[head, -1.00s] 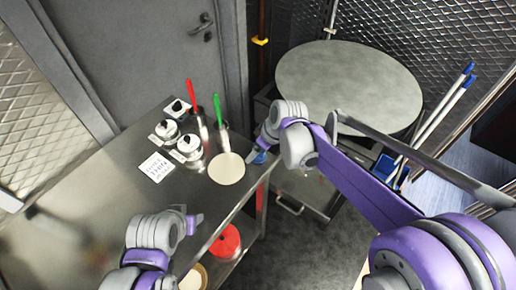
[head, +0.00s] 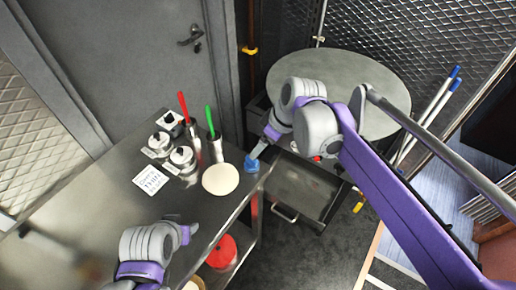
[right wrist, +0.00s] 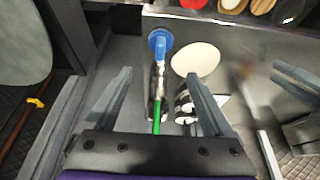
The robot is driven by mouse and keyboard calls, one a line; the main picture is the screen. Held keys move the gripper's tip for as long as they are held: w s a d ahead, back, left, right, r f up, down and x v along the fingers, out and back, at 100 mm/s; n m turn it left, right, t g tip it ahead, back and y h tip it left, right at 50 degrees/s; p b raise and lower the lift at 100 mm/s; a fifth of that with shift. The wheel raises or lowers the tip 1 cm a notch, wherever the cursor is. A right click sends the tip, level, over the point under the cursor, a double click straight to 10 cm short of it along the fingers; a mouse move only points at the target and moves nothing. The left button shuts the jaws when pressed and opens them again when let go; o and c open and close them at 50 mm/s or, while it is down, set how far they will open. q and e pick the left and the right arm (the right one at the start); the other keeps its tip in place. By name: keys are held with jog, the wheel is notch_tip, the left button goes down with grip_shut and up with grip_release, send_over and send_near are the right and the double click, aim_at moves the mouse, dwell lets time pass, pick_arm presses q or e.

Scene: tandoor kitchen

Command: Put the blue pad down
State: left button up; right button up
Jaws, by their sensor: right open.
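The blue pad (head: 251,164) rests at the right end of the steel counter, near its edge and just right of a pale flat disc. In the right wrist view the pad (right wrist: 160,40) shows as a blue round with a blue grip, beyond my fingertips and apart from them. My right gripper (head: 262,150) is open and empty, just above and behind the pad in the head view; its two spread fingers also show in the right wrist view (right wrist: 160,85). My left gripper (head: 188,231) is over the counter's front edge; its jaws are not clear.
The pale disc (head: 220,179), a steel holder with a green-handled tool (head: 210,122), a red-handled tool (head: 184,108), lidded pots (head: 182,158) and a printed card (head: 151,180) crowd the counter's far side. A red round thing (head: 222,251) sits below. A round table (head: 375,80) stands behind.

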jog(key=shift+s+d+r, duration=0.15)
jog(key=shift+r, duration=0.2)
jog(key=s+d+f+m+t+h, duration=0.1)
jog(key=s+d+f+m+h, duration=0.1)
jog(key=s+d+f+m, duration=0.3)
jog(key=s+d+f+m+t+h, duration=0.1)
jog(key=s+d+f+m, duration=0.4)
jog(key=s+d, duration=0.4)
jog(key=s, duration=0.4)
jog(key=shift+s+m+t+h, duration=0.35)
jog(key=shift+m+t+h, duration=0.05)
jog(key=shift+f, duration=0.1)
